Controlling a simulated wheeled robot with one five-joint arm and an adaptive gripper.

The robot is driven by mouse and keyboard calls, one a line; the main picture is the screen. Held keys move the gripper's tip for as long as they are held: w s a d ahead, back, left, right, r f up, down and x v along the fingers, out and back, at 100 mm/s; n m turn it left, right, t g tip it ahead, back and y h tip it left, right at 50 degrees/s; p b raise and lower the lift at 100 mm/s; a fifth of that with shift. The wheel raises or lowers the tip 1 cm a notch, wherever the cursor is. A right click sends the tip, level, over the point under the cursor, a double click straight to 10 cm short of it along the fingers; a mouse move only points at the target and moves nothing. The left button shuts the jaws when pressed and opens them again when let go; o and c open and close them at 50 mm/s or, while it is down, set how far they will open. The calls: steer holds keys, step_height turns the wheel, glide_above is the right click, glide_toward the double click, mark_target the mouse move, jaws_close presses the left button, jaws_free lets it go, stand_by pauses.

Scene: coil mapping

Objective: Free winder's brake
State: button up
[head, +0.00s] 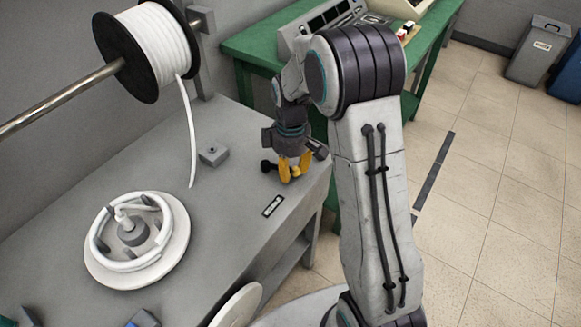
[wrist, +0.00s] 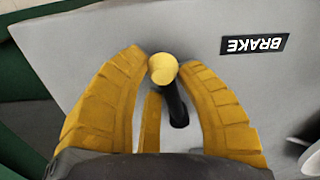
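The brake lever is a short dark handle (wrist: 177,105) with a round yellow knob (wrist: 163,68) in the wrist view. It stands on the grey bench near a black label reading BRAKE (wrist: 254,44), also seen in the head view (head: 272,206). My gripper (wrist: 163,62) has its yellow fingertips on both sides of the knob, apparently touching it. In the head view my gripper (head: 295,174) points down at the bench's right edge, and its fingers mostly hide the lever. The winder, a white round plate with coiled tube (head: 136,240), lies at the lower left.
A black-flanged spool of white tubing (head: 155,48) hangs on a metal rod over the grey bench (head: 225,240), its loose end dangling. A small grey block (head: 213,154) sits on the bench. A green table (head: 247,48) with a console (head: 322,25) stands behind.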

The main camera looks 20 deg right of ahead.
jaws_close()
